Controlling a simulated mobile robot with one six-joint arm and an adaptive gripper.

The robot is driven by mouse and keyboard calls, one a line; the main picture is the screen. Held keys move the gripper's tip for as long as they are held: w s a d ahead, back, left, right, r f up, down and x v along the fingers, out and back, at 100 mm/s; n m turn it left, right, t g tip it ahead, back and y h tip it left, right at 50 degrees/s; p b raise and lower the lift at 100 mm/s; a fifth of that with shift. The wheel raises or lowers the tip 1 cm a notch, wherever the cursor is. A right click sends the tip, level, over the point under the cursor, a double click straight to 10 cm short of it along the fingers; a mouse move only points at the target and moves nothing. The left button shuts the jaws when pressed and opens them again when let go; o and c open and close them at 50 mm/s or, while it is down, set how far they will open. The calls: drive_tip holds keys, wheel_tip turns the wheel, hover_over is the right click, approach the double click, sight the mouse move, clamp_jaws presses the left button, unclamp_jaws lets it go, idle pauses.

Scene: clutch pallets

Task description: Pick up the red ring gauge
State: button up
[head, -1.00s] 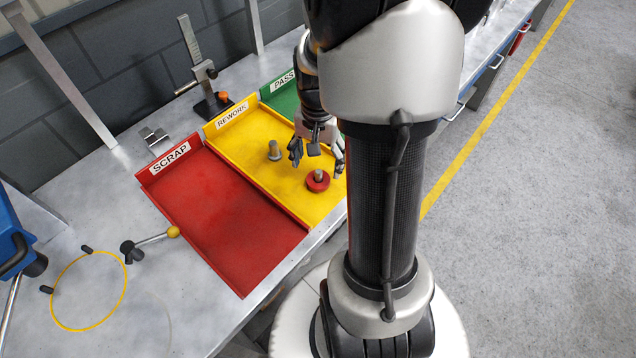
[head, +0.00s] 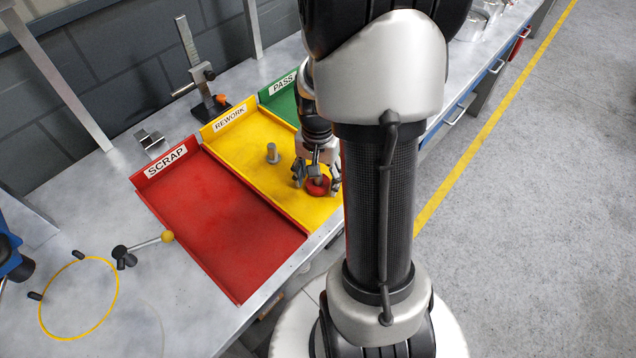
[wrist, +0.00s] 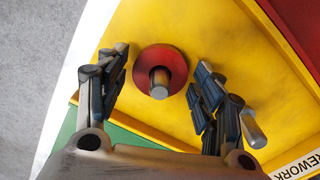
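The red ring gauge (head: 316,188) is a thick red disc with a grey metal post standing up from its middle. It lies in the yellow REWORK tray (head: 240,150), near the tray's front right end. My gripper (head: 317,180) is above and around it, fingers pointing down. In the wrist view the red ring gauge (wrist: 175,62) shows between the two spread fingers of my gripper (wrist: 158,80). There is a gap on each side, so the gripper is open and not holding it.
A grey bolt-like piece (head: 272,153) stands in the same tray; it also shows beside the right finger in the wrist view (wrist: 253,130). The red SCRAP tray (head: 220,220) is empty. A height gauge (head: 203,80) stands behind the trays.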

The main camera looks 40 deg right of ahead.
drive_tip(key=c, duration=1)
